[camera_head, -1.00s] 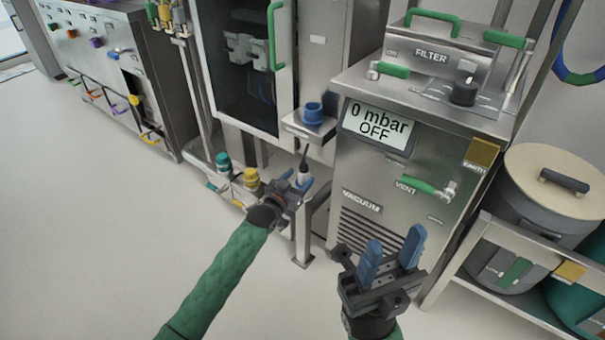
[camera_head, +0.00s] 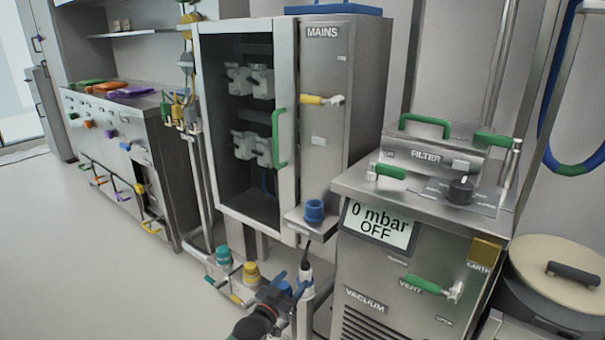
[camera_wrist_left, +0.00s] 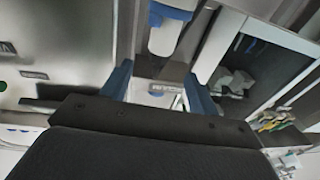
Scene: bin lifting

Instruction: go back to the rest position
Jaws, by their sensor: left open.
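My left gripper (camera_head: 287,288) is at the bottom middle of the head view, in front of the stand between the cabinet and the vacuum unit. In the left wrist view its two blue fingers (camera_wrist_left: 160,88) are spread apart with nothing held between them. A white probe-like item with a black cable (camera_head: 305,268) stands just behind the gripper in the head view. My right gripper is outside the head view. No bin being lifted is in either gripper in these views.
The vacuum unit (camera_head: 400,290) reads 0 mbar OFF and stands to the right of the gripper. The MAINS cabinet (camera_head: 340,130) is behind it. A lidded bin (camera_head: 570,275) is at the far right. The floor (camera_head: 90,255) at left is clear.

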